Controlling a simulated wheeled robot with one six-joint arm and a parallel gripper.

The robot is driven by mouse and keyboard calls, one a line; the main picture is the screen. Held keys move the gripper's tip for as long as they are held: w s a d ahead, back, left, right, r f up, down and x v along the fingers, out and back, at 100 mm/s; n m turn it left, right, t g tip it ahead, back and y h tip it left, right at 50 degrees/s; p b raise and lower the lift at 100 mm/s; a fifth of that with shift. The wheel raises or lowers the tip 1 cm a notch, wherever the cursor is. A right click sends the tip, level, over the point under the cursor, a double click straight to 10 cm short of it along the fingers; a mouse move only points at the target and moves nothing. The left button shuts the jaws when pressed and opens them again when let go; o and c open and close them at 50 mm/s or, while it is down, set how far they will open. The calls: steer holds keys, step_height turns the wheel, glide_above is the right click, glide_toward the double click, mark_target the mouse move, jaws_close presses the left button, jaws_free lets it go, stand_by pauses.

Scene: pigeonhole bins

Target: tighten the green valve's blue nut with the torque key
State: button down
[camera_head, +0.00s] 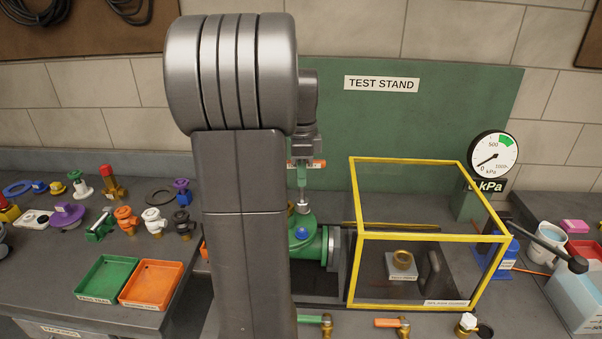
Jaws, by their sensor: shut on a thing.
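The green valve (313,249) sits on the test stand, its left part hidden behind my arm. Its blue nut (302,234) shows on the body. My gripper (305,158) is above the valve, shut on the torque key (303,185). The key's crossbar has orange ends, and its metal shaft points down. The shaft's lower end is at the top of the valve in the picture, a little above the blue nut. I cannot tell whether it touches the valve.
A yellow-framed clear guard box (433,238) stands close to the right of the valve. A kPa gauge (493,155) is behind it. A green tray (106,278) and an orange tray (151,284) lie at left, near several loose valves. My arm blocks the middle.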

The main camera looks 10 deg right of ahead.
mark_target(302, 200)
steer(key=shift+f+b, duration=1.7)
steer(key=shift+f, duration=1.15)
steer(key=shift+f+b, duration=0.55)
steer(key=shift+f, duration=1.1)
steer(key=c, duration=1.3)
jaws_free()
steer(key=shift+m, duration=0.3)
steer(key=shift+p, duration=0.35)
